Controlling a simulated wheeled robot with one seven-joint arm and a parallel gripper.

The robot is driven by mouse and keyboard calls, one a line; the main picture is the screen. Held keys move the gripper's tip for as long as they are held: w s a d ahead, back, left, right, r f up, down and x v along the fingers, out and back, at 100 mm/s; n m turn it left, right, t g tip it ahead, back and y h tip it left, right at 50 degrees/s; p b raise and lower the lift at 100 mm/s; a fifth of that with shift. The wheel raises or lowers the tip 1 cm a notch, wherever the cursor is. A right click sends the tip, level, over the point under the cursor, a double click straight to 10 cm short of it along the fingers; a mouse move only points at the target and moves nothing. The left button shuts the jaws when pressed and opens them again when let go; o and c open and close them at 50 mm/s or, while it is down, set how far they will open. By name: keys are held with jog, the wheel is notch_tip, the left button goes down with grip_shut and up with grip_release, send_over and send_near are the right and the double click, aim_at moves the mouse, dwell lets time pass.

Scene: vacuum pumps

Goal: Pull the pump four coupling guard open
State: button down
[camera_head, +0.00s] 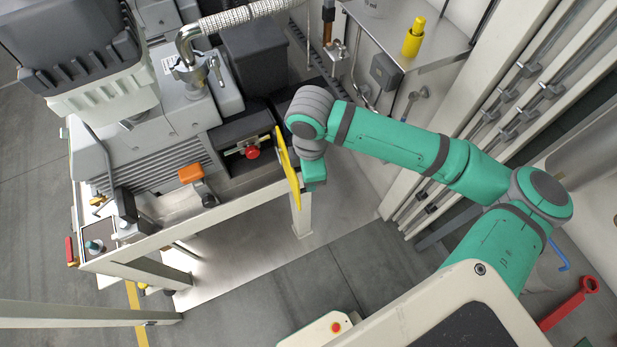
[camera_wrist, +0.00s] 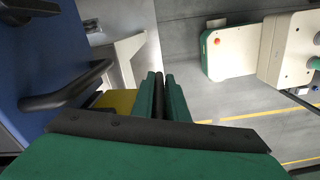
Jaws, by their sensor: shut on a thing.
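The yellow coupling guard (camera_head: 287,162) stands edge-on at the right end of the pump frame in the head view, swung out from the open bay. Part of a yellow panel, likely the guard, shows beside the fingers in the wrist view (camera_wrist: 117,101). My gripper (camera_head: 313,172) is right beside the guard's outer face. In the wrist view its two green fingers (camera_wrist: 160,78) are closed on a narrow dark bar, which looks like the guard's handle. The exact grip is hidden in the head view.
A red knob (camera_head: 252,153) sits in the dark bay left of the guard. An orange-topped lever (camera_head: 191,174) is on the frame's front. White pipes and posts (camera_head: 520,95) stand to the right. The floor (camera_head: 310,275) in front of the frame is clear.

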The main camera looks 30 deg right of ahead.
jog(key=c, duration=1.8)
grip_release()
jog(key=shift+w+d, duration=0.1)
jog(key=shift+w, duration=0.1)
jog(key=shift+s, duration=0.1)
notch_tip(320, 180, up, 11)
jog(key=shift+f, duration=0.1)
